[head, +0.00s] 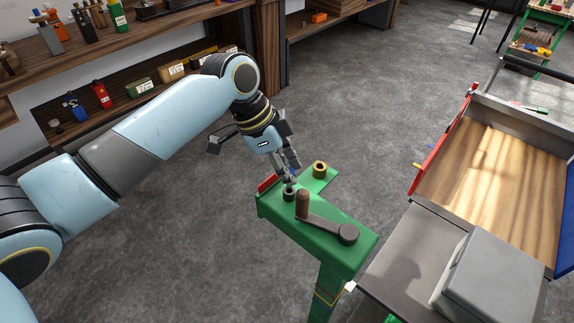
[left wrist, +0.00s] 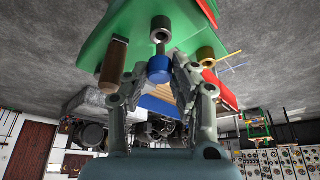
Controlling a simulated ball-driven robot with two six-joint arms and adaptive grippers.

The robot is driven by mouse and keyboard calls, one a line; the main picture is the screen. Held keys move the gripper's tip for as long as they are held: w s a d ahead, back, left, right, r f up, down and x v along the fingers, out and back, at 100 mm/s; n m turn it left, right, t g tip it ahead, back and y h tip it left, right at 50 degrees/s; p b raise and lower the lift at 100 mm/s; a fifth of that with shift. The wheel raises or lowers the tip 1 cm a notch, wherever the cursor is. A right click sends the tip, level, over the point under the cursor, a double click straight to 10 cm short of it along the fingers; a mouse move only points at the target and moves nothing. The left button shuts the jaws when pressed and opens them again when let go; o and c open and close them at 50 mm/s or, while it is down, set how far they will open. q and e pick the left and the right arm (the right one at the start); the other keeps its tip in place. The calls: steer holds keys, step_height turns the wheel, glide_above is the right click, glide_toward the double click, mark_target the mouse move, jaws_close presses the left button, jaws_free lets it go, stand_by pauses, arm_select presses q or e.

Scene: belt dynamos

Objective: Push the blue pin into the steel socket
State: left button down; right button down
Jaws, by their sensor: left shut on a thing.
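The blue pin (left wrist: 159,69) has a blue head and a thin grey shank. My left gripper (head: 287,170) is shut on its head; the fingers (left wrist: 159,74) close from both sides in the left wrist view. The shank points at the steel socket (left wrist: 161,24), a dark grey cylinder on the green stand. In the head view the steel socket (head: 289,195) is just below the fingertips, and the pin is mostly hidden by them. I cannot tell whether the shank's tip is in the socket's mouth or just short of it. My right gripper is out of view.
A brass socket (head: 319,169) stands close by on the green stand (head: 325,228). A crank with a wooden handle (head: 302,204) stands close on the other side. A red part (head: 267,182) is at the stand's left edge. A wooden-floored tray (head: 490,160) is at right.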

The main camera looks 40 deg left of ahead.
arm_select(q)
steer(key=shift+f, duration=0.45)
steer(key=shift+f+b, duration=0.75)
steer(key=shift+f, duration=0.5)
steer(key=c, duration=1)
jaws_free()
steer(key=v, duration=1.2)
